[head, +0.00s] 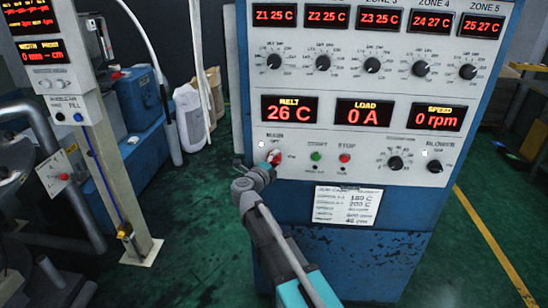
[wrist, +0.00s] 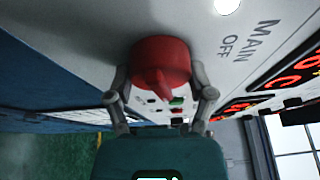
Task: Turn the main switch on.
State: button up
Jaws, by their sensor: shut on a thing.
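The main switch is a red rotary knob (head: 275,156) at the lower left of the control cabinet's white panel, under the label MAIN. In the wrist view the red knob (wrist: 161,62) fills the upper middle, with a raised pointer ridge toward the bottom of the picture. The words MAIN and OFF are printed beside it. My gripper (head: 269,165) is at the knob, and its two fingers (wrist: 160,78) are closed on the knob's left and right sides. In the head view my gripper partly hides the knob, and its exact angle is hard to tell.
A green button (head: 316,156) and a red button (head: 345,158) sit right of the switch. Above are red displays, including load (head: 372,112) at 0 A, and several black dials. A paper card (head: 347,205) hangs below. A grey post (head: 125,170) stands left.

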jog(key=shift+m, duration=0.5)
jog(key=o, duration=1.1)
jog(key=shift+s, duration=0.1)
